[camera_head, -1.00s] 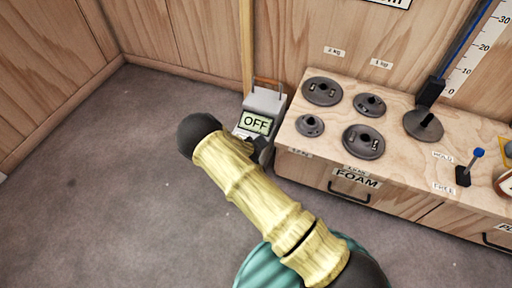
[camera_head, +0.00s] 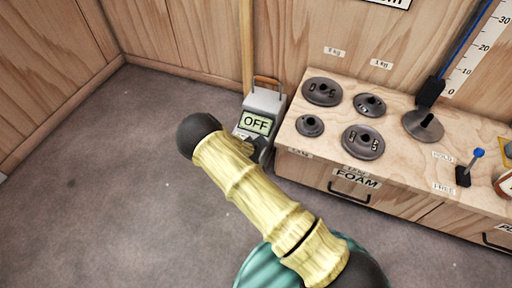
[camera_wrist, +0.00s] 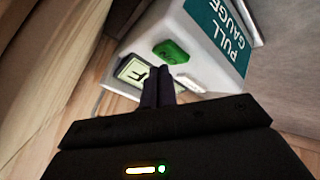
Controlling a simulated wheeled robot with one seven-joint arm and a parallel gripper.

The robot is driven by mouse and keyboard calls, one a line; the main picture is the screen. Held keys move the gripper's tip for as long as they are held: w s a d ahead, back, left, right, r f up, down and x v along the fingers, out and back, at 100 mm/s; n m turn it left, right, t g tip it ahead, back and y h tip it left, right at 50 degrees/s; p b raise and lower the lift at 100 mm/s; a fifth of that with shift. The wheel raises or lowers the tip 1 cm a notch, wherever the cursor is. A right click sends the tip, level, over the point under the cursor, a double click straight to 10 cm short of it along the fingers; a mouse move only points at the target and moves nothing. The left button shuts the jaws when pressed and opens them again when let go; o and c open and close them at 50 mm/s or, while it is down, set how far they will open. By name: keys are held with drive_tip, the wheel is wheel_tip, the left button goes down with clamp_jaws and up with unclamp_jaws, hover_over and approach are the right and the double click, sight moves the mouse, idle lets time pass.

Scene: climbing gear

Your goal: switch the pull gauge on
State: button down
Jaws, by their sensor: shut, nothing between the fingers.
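The pull gauge (camera_head: 264,103) is a pale grey box with an orange-brown handle, standing against the wall beside the bench. Its display (camera_head: 255,123) reads OFF. In the wrist view the gauge (camera_wrist: 205,53) shows a teal PULL GAUGE label, a green button (camera_wrist: 171,51), a white button (camera_wrist: 190,84) and part of the display (camera_wrist: 133,70). My gripper (camera_wrist: 158,73) is shut and empty, its tips in front of the gauge face between display and buttons; I cannot tell if they touch. In the head view my gripper (camera_head: 252,145) is mostly hidden by my arm.
A wooden bench (camera_head: 300,140) stands right of the gauge, with several dark round weights, a dark disc on a blue cord (camera_head: 423,125) and a blue-tipped lever (camera_head: 465,172). A wooden post (camera_head: 247,50) rises behind the gauge. The grey floor at left is clear.

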idle(0.6)
drive_tip(key=shift+f, duration=0.4)
drive_tip(key=shift+r, duration=0.1)
drive_tip(key=shift+r+p, duration=0.35)
wheel_tip(320, 180, up, 6)
drive_tip(key=p, duration=0.5)
idle(0.5)
